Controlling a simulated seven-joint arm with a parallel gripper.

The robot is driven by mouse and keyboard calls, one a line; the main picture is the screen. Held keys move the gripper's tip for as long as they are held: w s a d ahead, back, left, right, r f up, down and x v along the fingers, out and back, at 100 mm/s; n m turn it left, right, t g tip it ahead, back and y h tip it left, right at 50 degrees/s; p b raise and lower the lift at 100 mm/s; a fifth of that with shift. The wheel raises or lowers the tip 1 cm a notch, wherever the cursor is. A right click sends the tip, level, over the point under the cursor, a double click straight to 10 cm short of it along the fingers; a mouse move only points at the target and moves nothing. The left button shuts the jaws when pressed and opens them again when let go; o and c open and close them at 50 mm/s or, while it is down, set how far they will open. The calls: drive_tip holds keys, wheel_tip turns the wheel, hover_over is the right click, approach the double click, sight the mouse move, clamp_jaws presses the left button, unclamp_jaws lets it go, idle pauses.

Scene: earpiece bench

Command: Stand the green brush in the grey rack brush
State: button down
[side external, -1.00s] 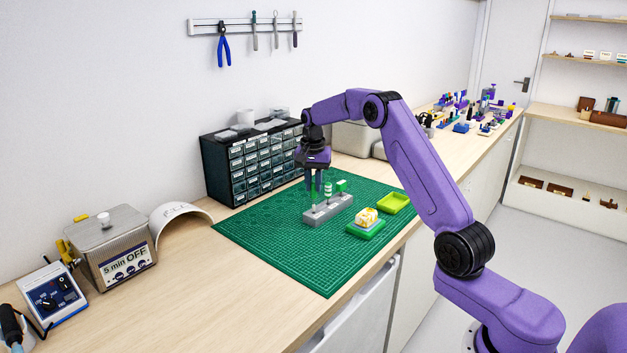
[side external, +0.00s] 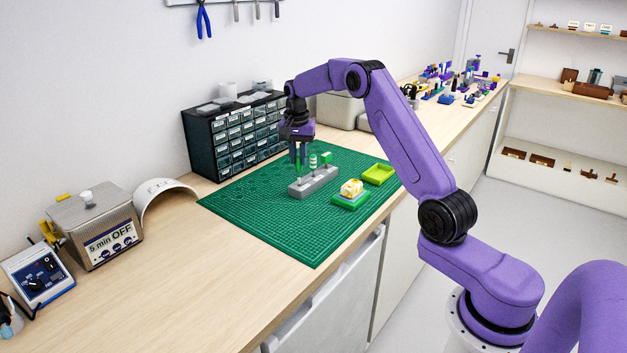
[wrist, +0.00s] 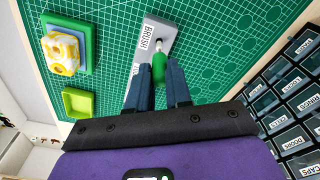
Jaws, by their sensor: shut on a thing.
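The green brush (wrist: 159,68) is between the two fingers of my gripper (wrist: 162,88) in the wrist view, and the gripper is shut on it. In the side view my gripper (side external: 299,162) points down over the left part of the grey rack (side external: 318,184). The brush looks upright there, with its lower end at the rack. I cannot tell whether that end is in a hole or just above it. In the wrist view the rack (wrist: 166,31) carries a BRUSH label beside the brush tip. My fingers hide part of the rack.
A green base with a yellow-and-white piece (side external: 351,188) and a lime tray (side external: 379,174) lie to the right. Dark drawers (side external: 236,138) stand behind. The mat's front (side external: 290,236) is clear.

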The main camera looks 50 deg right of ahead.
drive_tip(key=shift+f, duration=1.25)
drive_tip(key=c, duration=1)
unclamp_jaws()
drive_tip(key=shift+o, duration=0.2)
wheel_tip(320, 180, up, 17)
drive_tip(key=a, duration=0.1)
drive_tip(key=shift+s+r, duration=0.2)
drive_tip(key=shift+s, duration=0.15)
drive_tip(key=shift+a, duration=0.15)
